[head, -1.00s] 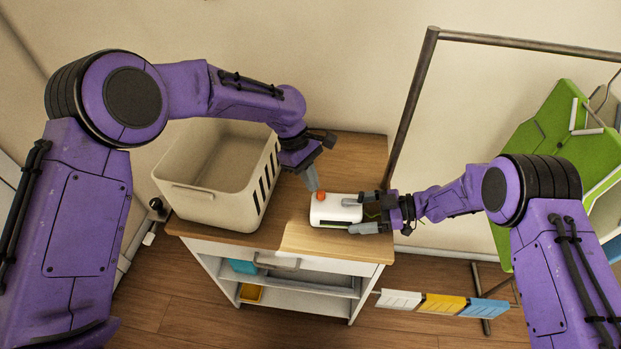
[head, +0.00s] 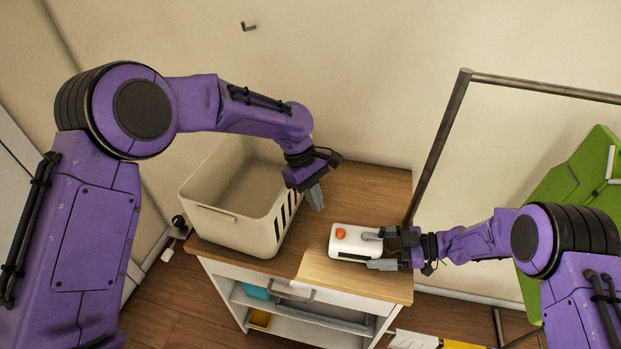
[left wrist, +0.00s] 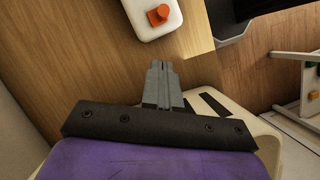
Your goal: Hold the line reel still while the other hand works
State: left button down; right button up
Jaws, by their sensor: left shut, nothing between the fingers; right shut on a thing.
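The line reel (head: 350,243) is a white rounded box with an orange knob (head: 340,233) on top. It rests on the wooden top of the cabinet, near its front. My right gripper (head: 378,249) is shut on the reel from its right side, one finger along the far side and one along the near side. My left gripper (head: 317,200) is shut and empty, behind and left of the reel, apart from it. In the left wrist view the shut fingertips (left wrist: 158,66) point toward the wood, and the white reel (left wrist: 142,16) with its orange knob shows at the top.
A beige basket (head: 232,229) stands left of the reel on the cabinet top (head: 372,190). A metal rack frame (head: 436,150) and a green panel (head: 580,185) are at the right. Free wood lies behind the reel.

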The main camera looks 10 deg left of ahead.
pick_arm(q)
jog(key=v, duration=0.7)
jog(key=shift+s, duration=0.1)
pick_arm(e)
jog(key=o, duration=0.6)
jog(key=shift+s, duration=0.1)
jog(key=shift+o, duration=0.2)
jog(key=shift+d, duration=0.1)
jog(key=shift+v, duration=3.2)
jog(key=shift+d, duration=0.1)
